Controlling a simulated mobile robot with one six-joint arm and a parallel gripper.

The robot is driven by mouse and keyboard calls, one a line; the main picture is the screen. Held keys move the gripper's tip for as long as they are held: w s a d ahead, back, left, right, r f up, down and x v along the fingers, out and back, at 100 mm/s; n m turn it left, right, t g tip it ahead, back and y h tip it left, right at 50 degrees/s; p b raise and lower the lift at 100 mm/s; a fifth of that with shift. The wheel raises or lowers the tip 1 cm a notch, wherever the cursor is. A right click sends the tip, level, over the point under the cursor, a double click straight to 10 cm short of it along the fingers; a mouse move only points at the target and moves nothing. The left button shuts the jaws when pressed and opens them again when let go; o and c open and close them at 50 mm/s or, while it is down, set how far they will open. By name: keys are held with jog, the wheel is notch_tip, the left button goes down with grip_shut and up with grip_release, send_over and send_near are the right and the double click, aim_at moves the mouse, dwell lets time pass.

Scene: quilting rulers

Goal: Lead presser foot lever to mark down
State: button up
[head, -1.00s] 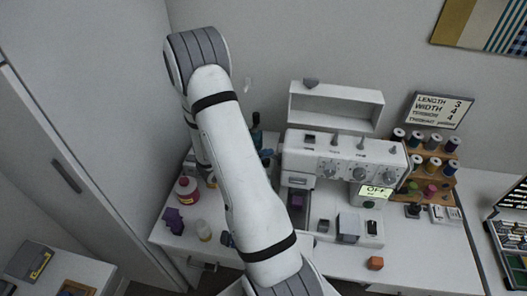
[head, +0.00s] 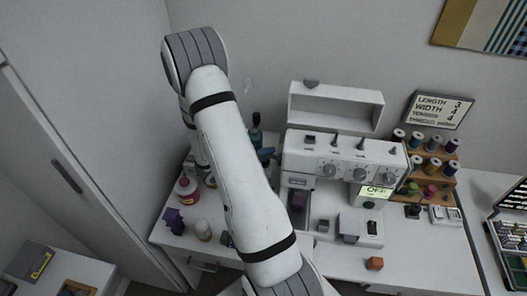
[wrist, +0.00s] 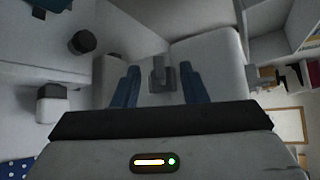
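In the wrist view, a small grey lever-like part (wrist: 158,76) on a pale body lies between the blue fingers of my gripper (wrist: 160,72). It looks like the presser foot lever, but I cannot be sure. The fingers are apart, with a gap on each side of it. In the head view, my arm hides most of the gripper; a blue finger (head: 265,154) shows at the machine's left end. No lever mark is readable.
A bottle (head: 187,188) and purple pieces (head: 173,220) lie left of my arm. A thread rack (head: 430,168) and a settings sign (head: 440,110) stand right of the machine. An open shelf (head: 335,107) is behind.

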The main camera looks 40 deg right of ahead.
jog(key=p+v, duration=0.2)
jog(key=v, duration=0.4)
jog(key=shift+a, duration=0.2)
jog(key=shift+r, duration=0.15)
jog(key=s+a+r+m+t+y+b, duration=0.1)
jog(key=s+a+r+m+y+b, duration=0.1)
jog(key=s+a+r+m+y, duration=0.2)
jog(key=s+a+r+m+t+y+b, duration=0.1)
jog(key=s+a+r+m+y, duration=0.4)
jog(key=m, duration=1.2)
jog(key=s+a+r+m+t+y+b, duration=0.1)
jog(key=s+a+r+m+y+b, duration=0.2)
jog(key=a+r+m, duration=0.5)
jog(key=shift+s+a+m+t+y, duration=0.3)
jog(key=shift+s+a+m+y, duration=0.75)
jog(key=shift+a, duration=0.8)
